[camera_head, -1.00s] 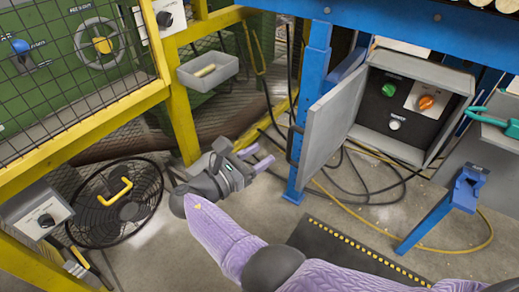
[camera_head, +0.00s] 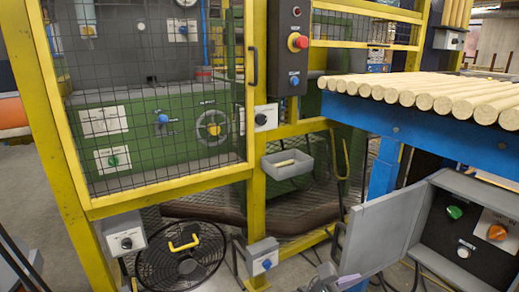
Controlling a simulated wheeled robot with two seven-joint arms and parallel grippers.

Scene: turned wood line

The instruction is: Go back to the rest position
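My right gripper (camera_head: 346,279) shows only in part at the bottom edge, below the open door of the grey control box. I see a bit of its dark grey body and a pale purple finger; the rest is cut off by the frame. The gap between its fingers cannot be made out. I see nothing held in it. My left gripper is not in view.
The grey box door (camera_head: 383,232) hangs open beside the control box (camera_head: 474,205) at the lower right. A blue table (camera_head: 400,129) bears wooden rods (camera_head: 425,92). A yellow mesh guard (camera_head: 165,95) fills the left. A floor fan (camera_head: 170,264) stands below it.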

